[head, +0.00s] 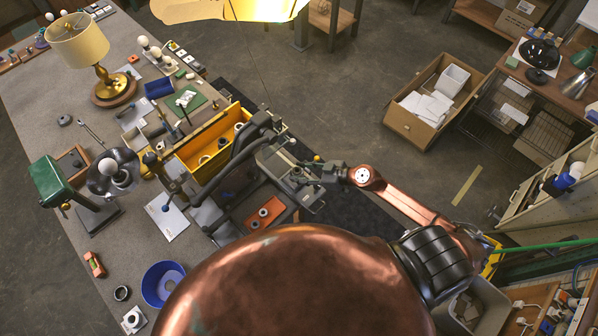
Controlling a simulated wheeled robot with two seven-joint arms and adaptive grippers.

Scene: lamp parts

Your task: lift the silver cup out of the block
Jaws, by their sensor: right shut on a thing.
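My right gripper (290,178) is at the end of the copper arm that comes in from the right. It is over the right edge of the workbench, among dark grey metal parts, just above and right of an orange block (265,213). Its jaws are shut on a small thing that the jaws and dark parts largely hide. I cannot make out the silver cup clearly, nor whether it touches the block. The orange block has small dark and pale round pieces in it. My left gripper is not in view.
A yellow bin (205,158) with round parts stands close left of the gripper. The bench (100,255) also holds a brass lamp (80,40), a green lamp (50,180) and a blue bowl (160,281). An open carton (413,128) stands on the floor. My copper body hides the lower middle.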

